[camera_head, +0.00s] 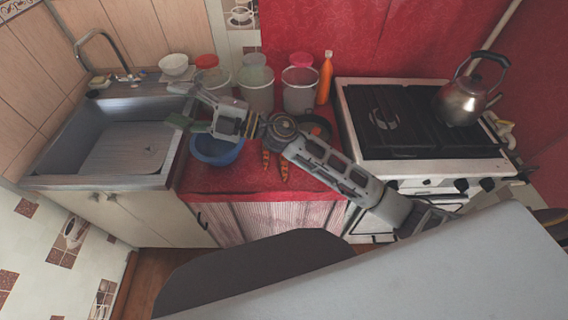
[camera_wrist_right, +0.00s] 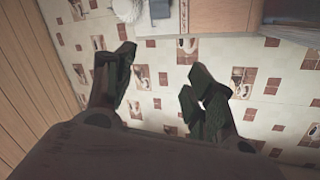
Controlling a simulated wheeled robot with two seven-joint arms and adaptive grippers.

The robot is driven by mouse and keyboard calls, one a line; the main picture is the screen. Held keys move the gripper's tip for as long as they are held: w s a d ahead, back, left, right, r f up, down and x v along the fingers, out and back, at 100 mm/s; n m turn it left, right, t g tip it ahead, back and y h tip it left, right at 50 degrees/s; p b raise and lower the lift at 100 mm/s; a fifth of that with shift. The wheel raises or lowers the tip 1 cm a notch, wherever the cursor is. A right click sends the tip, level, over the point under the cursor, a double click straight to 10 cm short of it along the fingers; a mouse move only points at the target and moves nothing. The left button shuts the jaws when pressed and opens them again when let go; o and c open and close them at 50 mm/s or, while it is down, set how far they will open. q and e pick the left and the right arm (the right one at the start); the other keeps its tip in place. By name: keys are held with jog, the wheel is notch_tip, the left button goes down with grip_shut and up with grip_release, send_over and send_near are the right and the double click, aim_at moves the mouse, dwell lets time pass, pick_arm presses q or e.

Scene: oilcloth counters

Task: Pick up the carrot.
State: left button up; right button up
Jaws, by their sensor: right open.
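Two orange, carrot-like shapes lie on the red counter, partly hidden behind my right arm: one carrot (camera_head: 266,159) at left and another (camera_head: 284,168) just right of it. My right gripper (camera_head: 183,106) is up and left of them, by the sink's right edge and the blue bowl (camera_head: 217,152). In the right wrist view the right gripper (camera_wrist_right: 157,88) has its fingers spread wide with nothing between them, facing tiled wall. No carrot shows in that view. My left gripper is out of view.
Several jars (camera_head: 256,90) and an orange bottle (camera_head: 325,78) stand at the counter's back. The sink (camera_head: 60,150) is at left. A stove (camera_head: 420,172) with a kettle (camera_head: 461,101) is at right. The red counter's front strip (camera_head: 225,182) is clear.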

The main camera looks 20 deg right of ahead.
notch_tip(320, 180, down, 2)
jog(key=s+a+n+g, duration=0.2)
jog(key=n+g, duration=0.1)
jog(key=g, duration=0.1)
jog(key=n+g+h, duration=0.3)
jog(key=g+h, duration=0.1)
jog(key=h, duration=1.6)
send_over(284, 161)
notch_tip(284, 161, down, 18)
jog(key=f, duration=0.8)
jog(key=shift+w+a+f, duration=0.1)
jog(key=shift+a+f, duration=0.2)
jog(key=shift+a, duration=0.05)
jog(key=shift+f, duration=0.35)
jog(key=shift+d+f+p, duration=0.15)
jog(key=shift+f+p, duration=0.15)
jog(key=shift+f, duration=0.2)
jog(key=f, duration=0.2)
jog(key=shift+d+f, duration=0.2)
jog(key=shift+f, duration=0.8)
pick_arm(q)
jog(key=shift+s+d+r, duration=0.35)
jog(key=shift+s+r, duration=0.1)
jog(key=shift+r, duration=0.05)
pick_arm(e)
jog(key=shift+c, duration=0.2)
